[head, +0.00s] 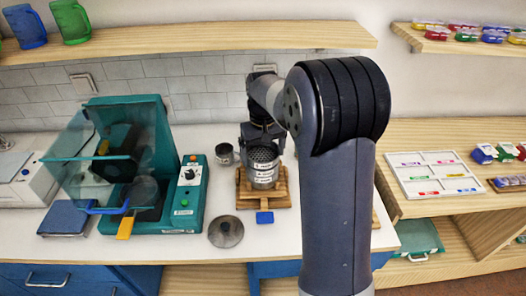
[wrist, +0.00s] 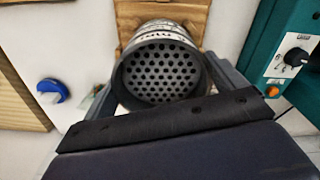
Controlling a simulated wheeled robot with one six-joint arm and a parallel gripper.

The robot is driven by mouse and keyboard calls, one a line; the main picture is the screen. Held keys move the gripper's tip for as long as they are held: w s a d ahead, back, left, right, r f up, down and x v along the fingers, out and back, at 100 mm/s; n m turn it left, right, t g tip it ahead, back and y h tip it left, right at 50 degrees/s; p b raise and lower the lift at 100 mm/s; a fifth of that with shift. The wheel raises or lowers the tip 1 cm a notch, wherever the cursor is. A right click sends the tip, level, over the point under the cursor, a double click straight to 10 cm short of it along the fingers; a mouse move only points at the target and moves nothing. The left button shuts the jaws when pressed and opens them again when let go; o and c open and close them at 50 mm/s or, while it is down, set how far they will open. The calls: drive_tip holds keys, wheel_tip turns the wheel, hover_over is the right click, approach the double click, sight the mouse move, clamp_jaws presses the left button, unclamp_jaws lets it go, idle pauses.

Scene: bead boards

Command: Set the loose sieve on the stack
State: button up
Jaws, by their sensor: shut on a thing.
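A stack of grey metal sieves (head: 263,178) with white labels stands on a wooden base (head: 245,200) in the head view. My gripper (head: 262,146) reaches down at its top from behind. In the wrist view my gripper (wrist: 166,86) has a finger on each side of a round sieve (wrist: 160,72) with a perforated bottom, and is shut on it. This sieve looks level and in line with the stack; no gap shows below it, but I cannot tell whether it rests there. Labelled walls (wrist: 160,30) show beyond its rim.
A metal cup (head: 224,154) stands behind left of the base, and a round lid (head: 226,232) lies in front left. A teal machine (head: 187,205) stands to the left. My arm hides the bench to the right. A blue round object (wrist: 52,91) shows in the wrist view.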

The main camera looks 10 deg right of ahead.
drive_tip(key=shift+s+f, duration=0.1)
drive_tip(key=shift+f, duration=0.2)
drive_tip(key=o, duration=0.7)
wheel_tip(320, 180, up, 11)
drive_tip(key=shift+b, duration=0.4)
wheel_tip(320, 180, down, 11)
drive_tip(key=shift+r+p, duration=0.1)
drive_tip(key=shift+p, duration=0.3)
drive_tip(key=shift+r, duration=0.2)
drive_tip(key=shift+r, duration=0.1)
idle(0.3)
